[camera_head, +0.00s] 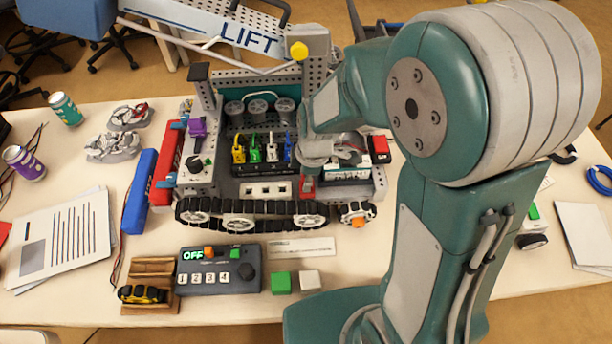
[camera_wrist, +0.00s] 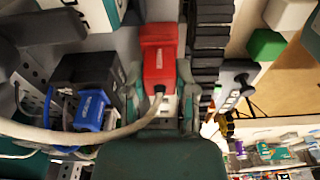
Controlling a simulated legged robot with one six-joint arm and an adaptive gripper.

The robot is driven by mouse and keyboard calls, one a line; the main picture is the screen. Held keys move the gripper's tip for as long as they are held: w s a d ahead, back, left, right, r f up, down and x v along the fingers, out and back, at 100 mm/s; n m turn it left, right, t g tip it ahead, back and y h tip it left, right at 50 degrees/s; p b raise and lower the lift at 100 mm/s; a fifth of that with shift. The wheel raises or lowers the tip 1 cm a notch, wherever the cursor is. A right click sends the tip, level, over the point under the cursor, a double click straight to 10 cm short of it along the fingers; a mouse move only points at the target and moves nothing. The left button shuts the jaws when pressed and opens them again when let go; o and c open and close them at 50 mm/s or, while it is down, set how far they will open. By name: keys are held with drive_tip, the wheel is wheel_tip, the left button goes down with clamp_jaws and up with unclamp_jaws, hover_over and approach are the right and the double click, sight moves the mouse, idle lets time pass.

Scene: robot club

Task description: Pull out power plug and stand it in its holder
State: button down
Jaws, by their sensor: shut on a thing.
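My gripper (camera_wrist: 158,80) has its two fingers on either side of a red plug (camera_wrist: 158,55), shut on it. A grey cable runs from the plug across the wrist view to the left. In the head view the red plug (camera_head: 307,186) shows below my gripper (camera_head: 318,160), at the front right of a tracked robot (camera_head: 265,214). I cannot tell whether the plug is seated in a socket. Beside it, in the wrist view, a blue connector (camera_wrist: 90,110) sits by a black block (camera_wrist: 80,75). I cannot tell for sure which thing is the plug's holder.
A control box (camera_head: 218,278) reading OFF and a wooden stand (camera_head: 150,292) are at the front left. Green (camera_head: 281,283) and white (camera_head: 310,280) blocks lie to their right. Yellow (camera_head: 238,151), green, white and blue connectors stand on the tracked robot. A blue battery (camera_head: 139,192) lies left.

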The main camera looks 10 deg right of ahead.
drive_tip(key=shift+c, duration=1.7)
unclamp_jaws()
drive_tip(key=shift+r, duration=3.5)
